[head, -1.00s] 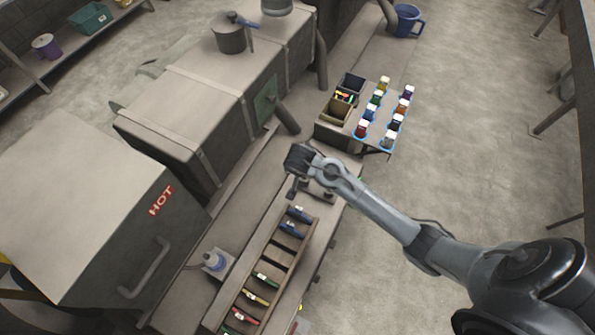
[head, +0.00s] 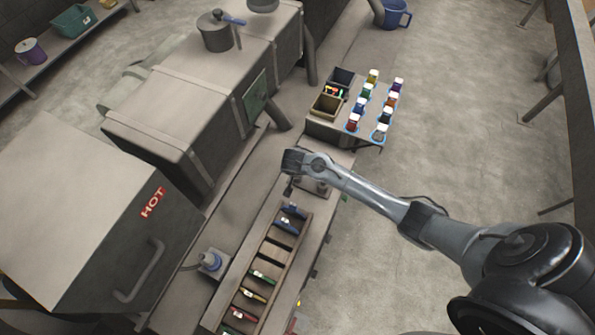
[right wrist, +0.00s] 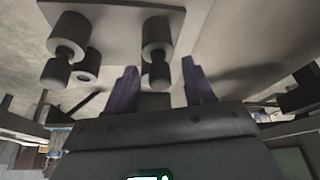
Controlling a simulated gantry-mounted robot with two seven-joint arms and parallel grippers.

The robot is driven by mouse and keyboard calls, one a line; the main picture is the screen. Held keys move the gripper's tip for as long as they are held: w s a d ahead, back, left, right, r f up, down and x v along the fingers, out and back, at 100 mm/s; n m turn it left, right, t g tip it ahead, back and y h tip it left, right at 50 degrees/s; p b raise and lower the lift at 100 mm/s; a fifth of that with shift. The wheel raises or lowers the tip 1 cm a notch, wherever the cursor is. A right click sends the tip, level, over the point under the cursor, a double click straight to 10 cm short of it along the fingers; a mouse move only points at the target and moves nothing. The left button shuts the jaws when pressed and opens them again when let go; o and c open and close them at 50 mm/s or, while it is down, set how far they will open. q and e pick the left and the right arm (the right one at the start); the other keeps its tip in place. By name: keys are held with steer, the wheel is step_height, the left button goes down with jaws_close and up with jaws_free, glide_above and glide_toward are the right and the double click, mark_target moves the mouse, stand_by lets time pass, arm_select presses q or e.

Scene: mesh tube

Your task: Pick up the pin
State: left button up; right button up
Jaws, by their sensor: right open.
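My right gripper (head: 288,190) is above the bench, at the far end of the slotted wooden tray, beside a small grey fixture (head: 318,187). In the right wrist view the two dark purple fingers of my right gripper (right wrist: 160,72) are apart. Nothing is clearly held between them. A grey metal plate (right wrist: 115,22) with several short cylindrical parts is just past the fingers. One cylinder (right wrist: 157,40) appears between the fingertips, but I cannot tell if they touch it. I cannot tell which part is the pin. My left gripper is not in view.
The wooden tray (head: 262,262) holds several coloured items. A hot-marked box (head: 120,215) and a long metal housing (head: 180,110) border the left. Boxes and coloured bottles (head: 352,122) stand beyond. Floor at right is open.

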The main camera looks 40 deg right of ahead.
steer(key=shift+c, duration=0.2)
jaws_close()
steer(key=shift+r, duration=0.1)
